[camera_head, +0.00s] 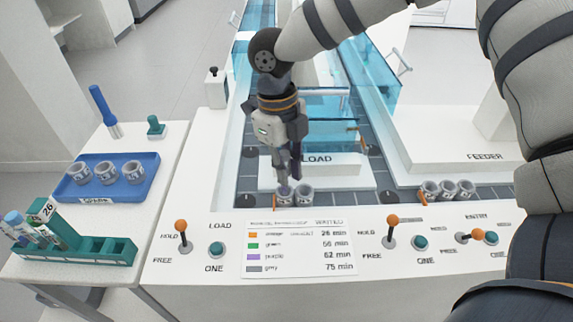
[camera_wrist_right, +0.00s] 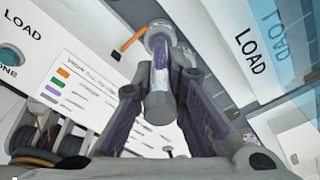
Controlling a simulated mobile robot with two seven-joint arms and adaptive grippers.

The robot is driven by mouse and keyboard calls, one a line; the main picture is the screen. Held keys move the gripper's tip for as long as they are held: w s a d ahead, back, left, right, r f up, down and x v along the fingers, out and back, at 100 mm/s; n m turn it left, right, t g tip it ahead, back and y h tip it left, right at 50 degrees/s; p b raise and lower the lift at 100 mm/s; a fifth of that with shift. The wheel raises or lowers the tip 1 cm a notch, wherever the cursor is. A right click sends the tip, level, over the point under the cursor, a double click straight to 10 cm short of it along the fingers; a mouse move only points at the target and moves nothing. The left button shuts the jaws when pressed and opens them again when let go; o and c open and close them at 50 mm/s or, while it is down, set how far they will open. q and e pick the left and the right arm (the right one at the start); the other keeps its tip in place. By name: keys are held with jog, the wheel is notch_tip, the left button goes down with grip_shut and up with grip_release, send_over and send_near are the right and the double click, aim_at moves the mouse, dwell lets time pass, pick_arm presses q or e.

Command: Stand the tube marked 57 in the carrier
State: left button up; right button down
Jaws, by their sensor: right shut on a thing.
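My right gripper (camera_head: 285,180) points down at the LOAD stop of the track. It is shut on a tube (camera_wrist_right: 160,78), which shows in the right wrist view as a grey body with a purple stripe between the two fingers. I cannot read its number. In the head view, the fingers and tube are directly over a grey round carrier (camera_head: 283,199). I cannot tell whether the tube's lower end is inside it. A second carrier (camera_head: 304,193) stands close to the right of it. My left gripper is not in view.
A green rack (camera_head: 105,250) with several tubes stands at the left, beside a blue tray (camera_head: 140,165) of spare carriers. Switches and a time card (camera_head: 300,250) lie in front. Several carriers (camera_head: 447,190) stand at the right near ENTRY. Clear blue walls (camera_head: 375,80) border the track.

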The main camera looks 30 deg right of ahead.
jog(key=shift+f, duration=0.65)
dwell(0.3)
jog(key=c, duration=1.6)
grip_release()
jog(key=shift+o, duration=0.2)
jog(key=r, duration=0.4)
jog(key=w+r, duration=0.1)
jog(key=r, duration=0.7)
jog(key=shift+w+a, duration=0.2)
